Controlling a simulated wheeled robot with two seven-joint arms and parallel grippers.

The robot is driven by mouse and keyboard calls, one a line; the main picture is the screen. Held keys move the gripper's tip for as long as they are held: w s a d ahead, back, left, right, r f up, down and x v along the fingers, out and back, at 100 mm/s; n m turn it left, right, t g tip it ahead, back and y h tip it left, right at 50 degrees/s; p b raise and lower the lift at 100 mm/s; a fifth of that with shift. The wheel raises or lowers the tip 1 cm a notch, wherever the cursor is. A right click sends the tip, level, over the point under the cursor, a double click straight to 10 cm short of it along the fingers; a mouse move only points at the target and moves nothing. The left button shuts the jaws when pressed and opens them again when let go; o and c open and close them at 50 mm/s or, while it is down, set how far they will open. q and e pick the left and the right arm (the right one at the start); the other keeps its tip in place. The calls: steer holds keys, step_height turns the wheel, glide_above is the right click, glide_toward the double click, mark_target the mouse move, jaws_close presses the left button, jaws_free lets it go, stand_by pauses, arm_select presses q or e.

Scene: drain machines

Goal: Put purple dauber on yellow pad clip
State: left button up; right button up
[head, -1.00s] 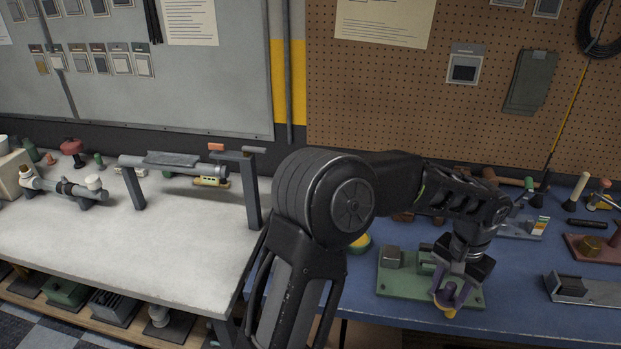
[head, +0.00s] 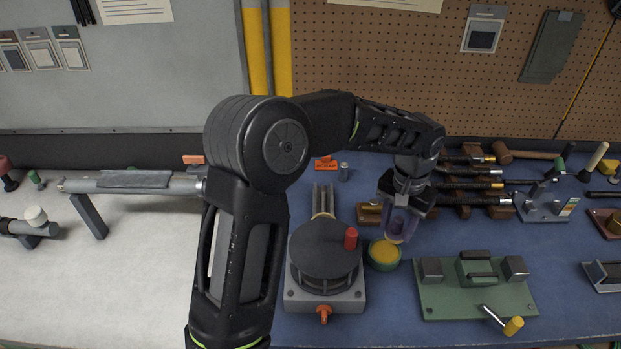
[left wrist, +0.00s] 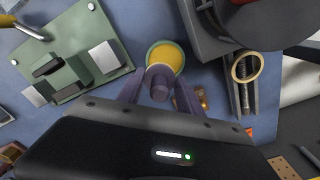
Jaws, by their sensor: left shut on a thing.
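My left gripper (head: 398,222) is shut on the purple dauber (left wrist: 160,88), which shows between the fingers in the left wrist view. The fingers hide much of it in the head view. The gripper hangs over the blue bench, close to the round yellow pad (head: 384,252) in its green cup. In the left wrist view the dauber's end overlaps the near rim of the yellow pad (left wrist: 166,55); I cannot tell whether they touch. A small brass clip-like piece (head: 369,212) sits behind the pad, partly hidden by the gripper in the wrist view. My right gripper is not in view.
A dark round machine with a red knob (head: 322,252) stands left of the pad. A green fixture (head: 440,300) with a yellow-tipped lever stands to the right. Several dark-handled tools (head: 475,185) lie behind the gripper. Blue bench between pad and fixture is clear.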

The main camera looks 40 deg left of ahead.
arm_select(q)
steer(key=shift+d, duration=0.15)
steer(key=s+a+r, duration=0.1)
steer(key=s+a, duration=0.1)
steer(key=a, duration=0.6)
steer(key=s+a+r+n+b, duration=0.1)
steer(key=s+a+r, duration=0.1)
steer(key=a, duration=0.7)
steer(key=shift+a+r, duration=0.15)
step_height(320, 180, down, 7)
steer(key=b, duration=0.6)
steer(key=shift+f+b, duration=0.3)
steer(key=shift+f, duration=0.3)
